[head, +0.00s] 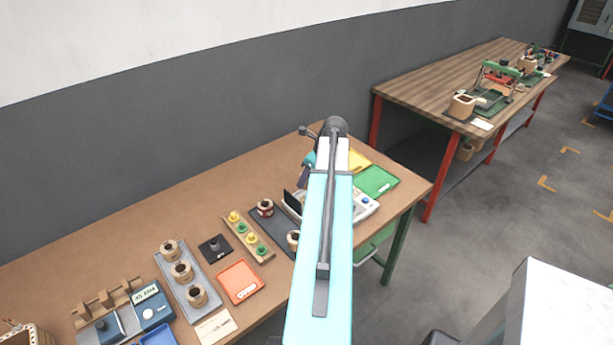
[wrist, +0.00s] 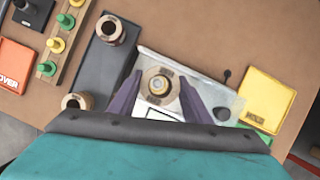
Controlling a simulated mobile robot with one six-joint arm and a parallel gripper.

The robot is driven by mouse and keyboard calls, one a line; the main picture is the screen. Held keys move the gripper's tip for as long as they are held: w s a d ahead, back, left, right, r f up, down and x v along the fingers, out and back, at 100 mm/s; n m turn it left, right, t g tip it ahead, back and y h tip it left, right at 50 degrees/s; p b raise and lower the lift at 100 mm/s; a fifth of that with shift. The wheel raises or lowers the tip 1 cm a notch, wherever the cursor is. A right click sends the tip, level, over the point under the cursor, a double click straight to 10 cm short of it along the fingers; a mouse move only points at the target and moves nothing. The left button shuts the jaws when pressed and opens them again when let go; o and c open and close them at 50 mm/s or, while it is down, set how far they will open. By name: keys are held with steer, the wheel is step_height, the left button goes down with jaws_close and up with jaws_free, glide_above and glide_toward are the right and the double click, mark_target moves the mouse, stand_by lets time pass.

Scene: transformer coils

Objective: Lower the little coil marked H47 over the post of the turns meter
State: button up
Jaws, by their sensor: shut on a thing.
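The little coil (wrist: 151,98), a tan ring with dark winding, is between the two purple fingers of my gripper (wrist: 160,80), which is shut on it. It is over the pale turns meter (wrist: 220,103). A light round shape shows inside the coil's bore, apparently the post top; I cannot tell how far the coil is above or down around it. No H47 marking is readable. In the head view, my arm hides the coil and much of the turns meter (head: 367,204); my gripper is mostly hidden too.
A dark tray (wrist: 97,68) left of the meter holds two coils. Beyond it are a wooden rack (head: 237,228) of green and yellow pegs, a black post stand (head: 214,247) and a red tray (head: 240,281). Yellow (wrist: 263,100) and green (head: 377,181) trays lie to the right.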

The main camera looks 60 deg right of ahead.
steer(key=shift+f, duration=0.2)
steer(key=shift+f+b, duration=1.75)
steer(key=shift+f, duration=0.3)
steer(key=shift+p, duration=0.55)
steer(key=shift+f+b, duration=0.4)
steer(key=shift+f, duration=1.05)
stand_by(0.8)
steer(key=o, duration=1.6)
steer(key=shift+r, duration=0.15)
steer(key=shift+r+p, duration=2.8)
steer(key=shift+r, duration=0.85)
